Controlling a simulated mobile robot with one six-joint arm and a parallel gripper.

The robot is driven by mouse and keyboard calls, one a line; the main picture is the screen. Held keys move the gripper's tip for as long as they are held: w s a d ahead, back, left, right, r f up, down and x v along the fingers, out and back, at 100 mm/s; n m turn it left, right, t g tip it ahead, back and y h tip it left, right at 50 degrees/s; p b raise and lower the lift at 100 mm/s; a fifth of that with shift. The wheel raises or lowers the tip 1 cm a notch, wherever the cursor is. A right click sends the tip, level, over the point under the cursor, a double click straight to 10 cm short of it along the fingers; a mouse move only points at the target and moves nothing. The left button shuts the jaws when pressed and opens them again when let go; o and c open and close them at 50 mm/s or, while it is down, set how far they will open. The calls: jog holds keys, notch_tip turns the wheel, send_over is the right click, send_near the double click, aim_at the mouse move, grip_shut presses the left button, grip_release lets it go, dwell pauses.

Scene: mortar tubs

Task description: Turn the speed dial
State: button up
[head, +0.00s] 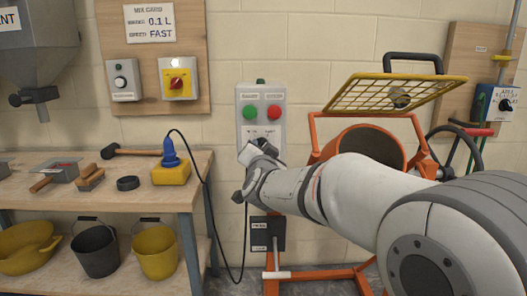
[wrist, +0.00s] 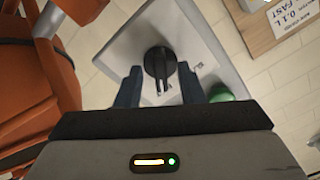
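The speed dial (wrist: 160,62) is a round black knob with a light pointer line on the pale control box (wrist: 130,35). In the head view the control box (head: 249,98) hangs on the wall with a green and a red button, and its lower part with the dial is hidden behind my gripper (head: 258,152). In the wrist view my gripper (wrist: 160,88) is open, one finger on each side of the dial, with gaps visible. I cannot tell how deep the fingertips reach.
A mix card (head: 150,23) reads water 0.1 L, speed FAST. Below it are a smaller dial box (head: 122,80) and a yellow switch box (head: 178,78). An orange mixer (head: 370,145) with a raised yellow guard (head: 395,93) stands right. A workbench (head: 130,195) is at left.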

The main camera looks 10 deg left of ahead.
jog(key=v, duration=0.7)
jog(key=shift+s+p, duration=0.35)
jog(key=shift+p, duration=0.05)
jog(key=shift+d, duration=0.1)
jog(key=s+d+r+n+g+p, duration=0.2)
jog(key=d+r+n+g+p, duration=0.15)
jog(key=d+p, duration=0.45)
jog(key=s+d+f+g+h+p, duration=0.2)
jog(key=s+d+g+h+p, duration=0.2)
jog(key=s+d+g+p, duration=0.7)
jog(key=s+d+p, duration=0.2)
jog(key=s+d, duration=0.8)
jog(key=s, duration=0.3)
jog(key=shift+d+n+h, duration=0.3)
jog(key=shift+d+n, duration=0.05)
